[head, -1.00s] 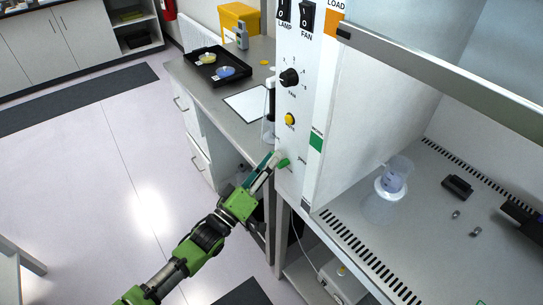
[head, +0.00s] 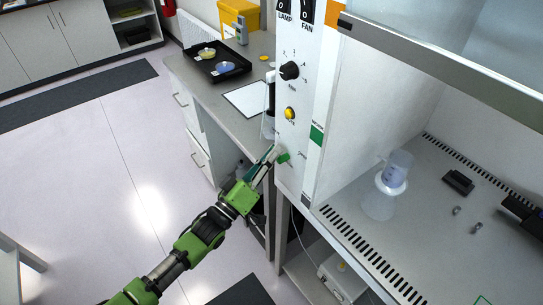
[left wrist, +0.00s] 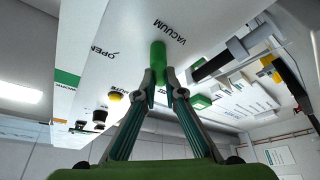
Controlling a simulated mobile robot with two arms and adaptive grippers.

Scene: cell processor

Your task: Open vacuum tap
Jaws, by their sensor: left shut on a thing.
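The vacuum tap is a small green handle (head: 283,157) low on the white front panel of the cabinet (head: 291,125). In the left wrist view the green tap (left wrist: 158,56) stands between my fingertips, beside the word VACUUM. The word OPEN with an arrow is printed to its left there. My left gripper (head: 274,156) reaches the tap from the lower left in the head view. In the left wrist view its two fingers (left wrist: 159,84) are shut on the tap. The fingertips partly hide the handle. My right gripper is not seen.
A black fan knob (head: 289,70) and a yellow button (head: 290,113) sit above the tap on the panel. A grey bench (head: 205,95) with a black tray stands behind left. A clear vessel (head: 380,203) is inside the cabinet at right. Floor at left is clear.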

